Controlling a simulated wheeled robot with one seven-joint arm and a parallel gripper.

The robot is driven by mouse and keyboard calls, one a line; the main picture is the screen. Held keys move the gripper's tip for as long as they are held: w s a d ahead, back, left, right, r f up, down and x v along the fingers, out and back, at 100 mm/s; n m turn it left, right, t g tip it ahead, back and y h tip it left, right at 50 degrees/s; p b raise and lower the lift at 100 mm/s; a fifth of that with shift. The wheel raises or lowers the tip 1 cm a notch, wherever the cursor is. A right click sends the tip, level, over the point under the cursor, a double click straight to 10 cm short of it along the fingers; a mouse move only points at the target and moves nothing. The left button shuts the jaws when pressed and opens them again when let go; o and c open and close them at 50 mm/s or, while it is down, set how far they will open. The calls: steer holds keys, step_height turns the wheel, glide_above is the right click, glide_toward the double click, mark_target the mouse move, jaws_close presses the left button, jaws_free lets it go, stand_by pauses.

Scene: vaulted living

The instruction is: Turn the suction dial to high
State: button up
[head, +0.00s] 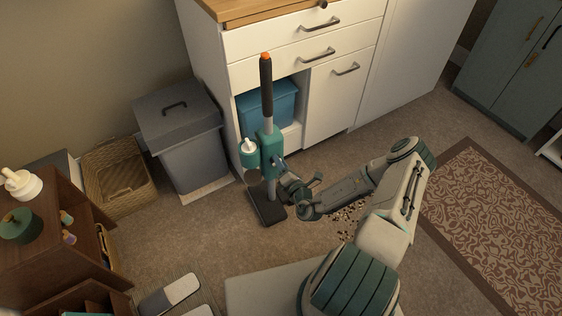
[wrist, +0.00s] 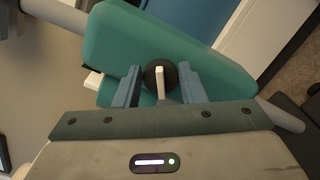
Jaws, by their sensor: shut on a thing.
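A teal upright vacuum (head: 268,145) with a dark handle and an orange tip stands on the carpet in front of the white cabinet. Its dark floor head (head: 266,205) rests on the floor. In the wrist view its teal body (wrist: 215,65) fills the middle. The suction dial (wrist: 160,77) is a round black knob with a white pointer bar on it. My gripper (wrist: 160,88) has its two blue fingers on either side of the dial, shut on it. In the head view my gripper (head: 283,168) is at the vacuum's right side. Any dial markings cannot be seen.
A grey lidded bin (head: 185,140) and a wicker basket (head: 118,178) stand left of the vacuum. A blue bin (head: 268,105) sits in the cabinet opening behind it. Spilled bits (head: 348,215) lie on the carpet near my arm. A patterned rug (head: 500,220) is at the right.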

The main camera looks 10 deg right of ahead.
steer(key=shift+f+m, duration=0.1)
steer(key=shift+m, duration=0.2)
steer(key=o, duration=1)
steer(key=p+v, duration=0.2)
steer(key=v, duration=1.2)
steer(key=shift+w+p, duration=0.1)
steer(key=shift+p, duration=0.2)
